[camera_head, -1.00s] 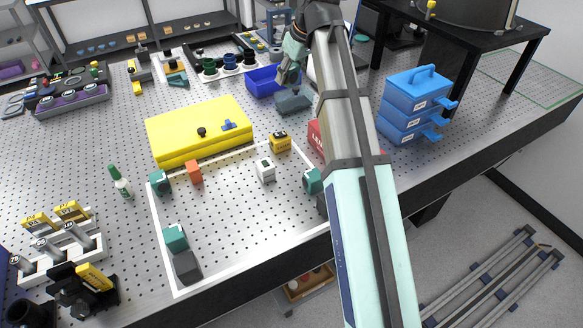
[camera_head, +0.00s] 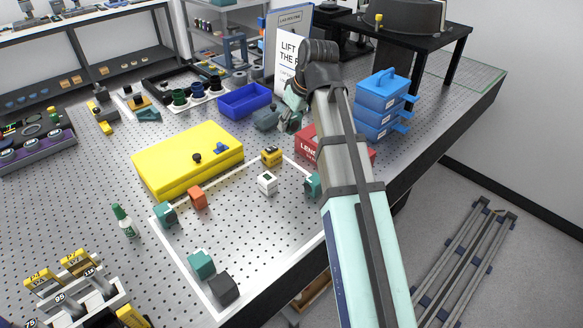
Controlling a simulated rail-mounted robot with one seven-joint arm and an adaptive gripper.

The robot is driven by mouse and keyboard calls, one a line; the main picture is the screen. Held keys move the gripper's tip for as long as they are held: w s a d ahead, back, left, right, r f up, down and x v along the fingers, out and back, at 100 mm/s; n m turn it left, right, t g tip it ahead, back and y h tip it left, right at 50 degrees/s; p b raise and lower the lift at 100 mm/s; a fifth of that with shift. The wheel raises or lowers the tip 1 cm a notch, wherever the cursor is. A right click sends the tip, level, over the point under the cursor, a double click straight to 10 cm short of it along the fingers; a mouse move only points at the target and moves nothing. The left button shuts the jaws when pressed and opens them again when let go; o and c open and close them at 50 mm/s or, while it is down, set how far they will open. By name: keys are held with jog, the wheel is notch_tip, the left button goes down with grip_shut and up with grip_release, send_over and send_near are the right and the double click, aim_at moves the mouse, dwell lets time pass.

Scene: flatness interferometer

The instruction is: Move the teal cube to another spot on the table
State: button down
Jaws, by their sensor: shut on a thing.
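Three teal blocks show on the table. One teal block (camera_head: 165,214) is at the back left corner of the white outline, another teal block (camera_head: 201,264) is on its left side nearer the front. The third teal block (camera_head: 313,184) is at the right, partly hidden by my arm. My gripper (camera_head: 291,118) is beyond the outline, beside a dark grey-teal object (camera_head: 267,119). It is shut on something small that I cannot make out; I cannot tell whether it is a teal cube.
An orange block (camera_head: 198,197), white block (camera_head: 267,182), yellow block (camera_head: 271,156) and dark block (camera_head: 222,288) stand around the outline. A yellow case (camera_head: 175,165), blue bin (camera_head: 245,99), red box (camera_head: 306,141) and blue drawers (camera_head: 380,108) are near. The outline's middle is clear.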

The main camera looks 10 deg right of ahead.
aim_at(288, 171)
notch_tip(288, 171, down, 16)
jog(key=shift+f+p, duration=0.15)
jog(key=shift+p, duration=0.85)
jog(key=shift+f, duration=0.2)
jog(key=c, duration=0.6)
grip_release()
jog(key=shift+r, duration=0.1)
jog(key=b+v, duration=0.1)
jog(key=v, duration=1.1)
jog(key=shift+r, duration=0.1)
